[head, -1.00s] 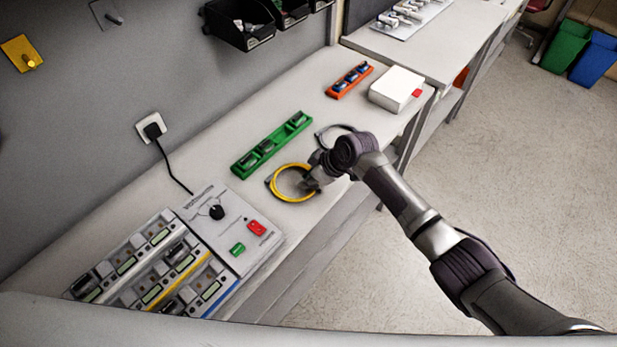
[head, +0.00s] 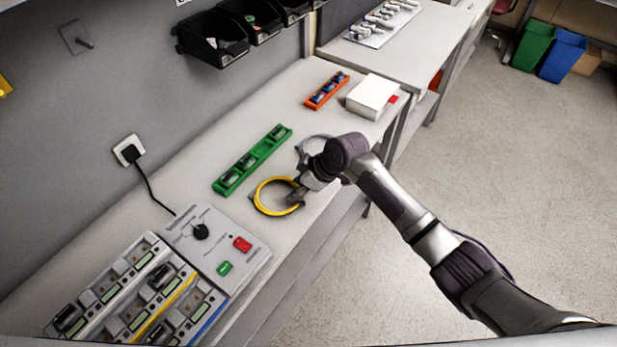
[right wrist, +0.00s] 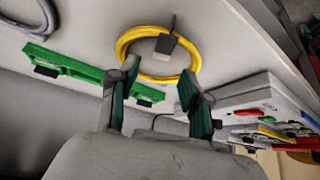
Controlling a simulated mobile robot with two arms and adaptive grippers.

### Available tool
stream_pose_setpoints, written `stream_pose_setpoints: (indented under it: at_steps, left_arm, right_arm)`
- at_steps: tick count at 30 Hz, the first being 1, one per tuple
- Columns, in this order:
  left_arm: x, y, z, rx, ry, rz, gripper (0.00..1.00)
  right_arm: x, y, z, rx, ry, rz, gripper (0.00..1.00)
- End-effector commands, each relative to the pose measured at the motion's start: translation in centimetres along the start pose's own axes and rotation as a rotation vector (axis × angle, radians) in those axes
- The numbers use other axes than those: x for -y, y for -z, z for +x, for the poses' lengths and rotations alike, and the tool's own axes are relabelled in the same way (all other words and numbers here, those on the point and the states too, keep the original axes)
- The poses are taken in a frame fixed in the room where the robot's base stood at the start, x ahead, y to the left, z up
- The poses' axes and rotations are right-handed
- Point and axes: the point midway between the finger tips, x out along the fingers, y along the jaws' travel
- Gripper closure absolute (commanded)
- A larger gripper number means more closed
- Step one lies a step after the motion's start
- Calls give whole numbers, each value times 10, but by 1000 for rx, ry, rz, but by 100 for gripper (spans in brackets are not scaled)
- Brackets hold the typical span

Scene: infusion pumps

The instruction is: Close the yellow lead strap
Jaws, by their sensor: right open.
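The yellow lead (head: 262,184) lies coiled in a ring on the bench; it also shows in the right wrist view (right wrist: 127,38). A dark grey strap tab (right wrist: 166,44) sits at the coil and stands out into the ring's middle; I cannot tell whether it is fastened. My right gripper (head: 294,194) is at the right side of the coil. In the right wrist view, its fingers (right wrist: 157,88) are apart and empty, pointing at the coil's near edge. Contact with the coil is unclear. My left gripper is not in view.
A green rack (head: 252,160) lies behind the coil. A grey lead (head: 303,143) is partly hidden by my right arm. A control box (head: 228,250) with a red and a green button stands left front. An orange rack (head: 327,90) and white box (head: 372,95) are further back.

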Motion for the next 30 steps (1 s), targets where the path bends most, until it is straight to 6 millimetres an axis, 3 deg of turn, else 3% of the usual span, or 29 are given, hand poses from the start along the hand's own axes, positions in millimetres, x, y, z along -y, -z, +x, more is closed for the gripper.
stream_pose_setpoints:
  at_steps: [6,12,30]
  left_arm:
    - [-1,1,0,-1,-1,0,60]
    - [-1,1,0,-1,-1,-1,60]
    - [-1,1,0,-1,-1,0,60]
  right_arm:
    - [-1,0,-49,0,-3,-1,52]
    - [0,0,-76,0,-1,0,52]
    - [0,0,-83,1,1,0,52]
